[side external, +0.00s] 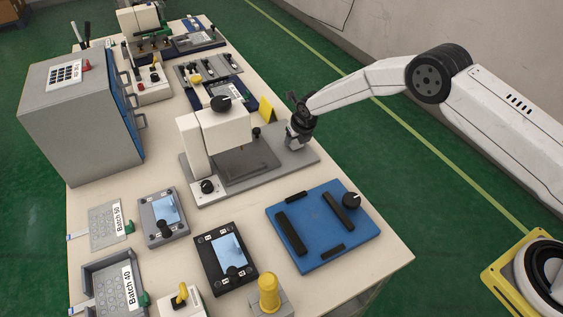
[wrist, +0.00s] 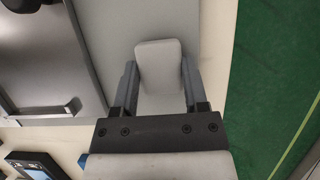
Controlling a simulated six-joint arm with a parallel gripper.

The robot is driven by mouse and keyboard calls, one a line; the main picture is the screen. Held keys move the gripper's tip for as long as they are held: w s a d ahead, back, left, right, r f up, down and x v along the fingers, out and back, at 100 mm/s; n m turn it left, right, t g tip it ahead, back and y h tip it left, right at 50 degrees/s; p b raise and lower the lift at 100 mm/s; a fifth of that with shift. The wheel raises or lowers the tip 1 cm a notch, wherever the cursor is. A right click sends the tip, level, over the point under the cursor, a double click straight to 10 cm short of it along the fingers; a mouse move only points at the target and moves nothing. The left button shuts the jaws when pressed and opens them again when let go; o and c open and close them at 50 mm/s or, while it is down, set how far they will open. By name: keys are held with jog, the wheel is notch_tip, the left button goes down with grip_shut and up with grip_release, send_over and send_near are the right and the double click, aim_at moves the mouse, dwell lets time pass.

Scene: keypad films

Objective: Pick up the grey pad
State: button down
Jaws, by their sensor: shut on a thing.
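The grey pad (wrist: 160,66) is a small light-grey block with rounded corners, seen in the wrist view between the two fingers of my gripper (wrist: 159,82). The fingers are shut on its sides. In the side view my gripper (side external: 297,140) is low over the right end of the grey base plate (side external: 303,157) of the white press. The pad is small there and mostly hidden by the gripper. I cannot tell whether the pad touches the plate or is just above it.
The white press (side external: 214,137) stands left of my gripper, with a yellow card (side external: 266,110) behind. A blue plate (side external: 318,228) with black bars and a knob lies in front. Two small screen devices and a yellow-knobbed post (side external: 268,293) stand near the front edge. A large grey cabinet (side external: 75,120) stands left.

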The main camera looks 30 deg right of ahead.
notch_tip(320, 180, up, 2)
jog(key=shift+r, duration=0.2)
jog(key=shift+s+r, duration=0.2)
jog(key=shift+r, duration=0.15)
jog(key=s+d+r, duration=0.2)
jog(key=s+r, duration=0.7)
jog(key=s, duration=0.4)
jog(key=shift+s+r, duration=0.2)
jog(key=shift+s, duration=0.05)
jog(key=c, duration=0.7)
grip_release()
jog(key=c, duration=0.5)
